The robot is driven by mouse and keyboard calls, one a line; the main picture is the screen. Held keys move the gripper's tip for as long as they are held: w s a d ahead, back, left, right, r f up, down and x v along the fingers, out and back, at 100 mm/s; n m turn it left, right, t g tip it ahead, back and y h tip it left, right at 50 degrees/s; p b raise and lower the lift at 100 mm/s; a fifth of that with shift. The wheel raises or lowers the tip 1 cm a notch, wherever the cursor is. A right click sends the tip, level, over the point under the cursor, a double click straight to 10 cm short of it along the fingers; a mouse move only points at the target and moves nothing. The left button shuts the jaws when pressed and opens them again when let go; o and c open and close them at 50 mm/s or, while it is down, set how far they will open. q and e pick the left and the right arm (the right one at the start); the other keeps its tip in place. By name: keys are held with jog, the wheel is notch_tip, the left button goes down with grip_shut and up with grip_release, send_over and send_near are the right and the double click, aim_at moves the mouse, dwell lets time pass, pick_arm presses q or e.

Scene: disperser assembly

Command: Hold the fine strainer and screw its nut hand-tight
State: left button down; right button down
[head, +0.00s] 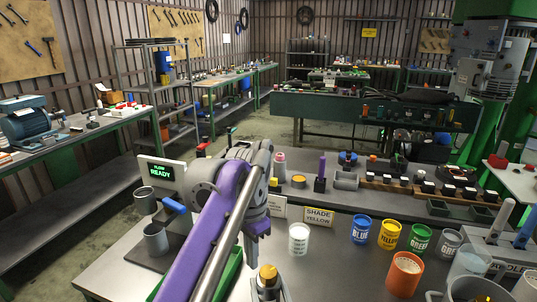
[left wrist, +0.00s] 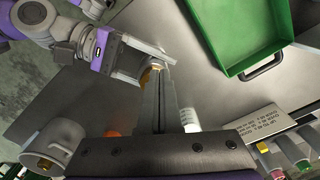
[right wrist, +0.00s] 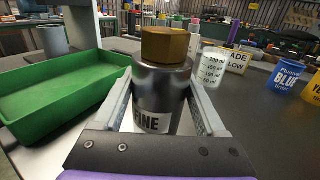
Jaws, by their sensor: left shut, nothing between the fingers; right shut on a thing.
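The fine strainer (right wrist: 160,90) is a dark metal cylinder with a white FINE label. A brass hex nut (right wrist: 165,45) sits on its top. My right gripper (right wrist: 165,105) is shut around the strainer's body and holds it upright. In the head view the nut (head: 267,273) shows at the bottom centre. My left gripper (left wrist: 165,75) is shut and empty. In the left wrist view its fingers partly hide the nut (left wrist: 151,75) and strainer. The left gripper is out of the right wrist view. I cannot tell its exact height over the nut.
A green tray (right wrist: 60,90) lies left of the strainer. A clear measuring cup (right wrist: 213,67) stands behind it to the right. Blue (head: 360,229), yellow (head: 389,235) and green (head: 419,239) tins and an orange container (head: 404,274) stand farther right. A SHADE YELLOW sign (head: 318,217) stands behind the cup.

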aim_at(262, 278)
pick_arm(q)
notch_tip(262, 278, up, 2)
dwell(0.4)
jog(key=shift+s+d+f, duration=0.35)
jog(key=shift+f, duration=0.65)
jog(key=shift+s+d+f, duration=0.4)
jog(key=shift+f, duration=0.65)
jog(key=shift+s+d+f, duration=0.35)
jog(key=shift+f, duration=0.65)
jog(key=shift+w+d, duration=0.1)
jog(key=shift+w, duration=0.25)
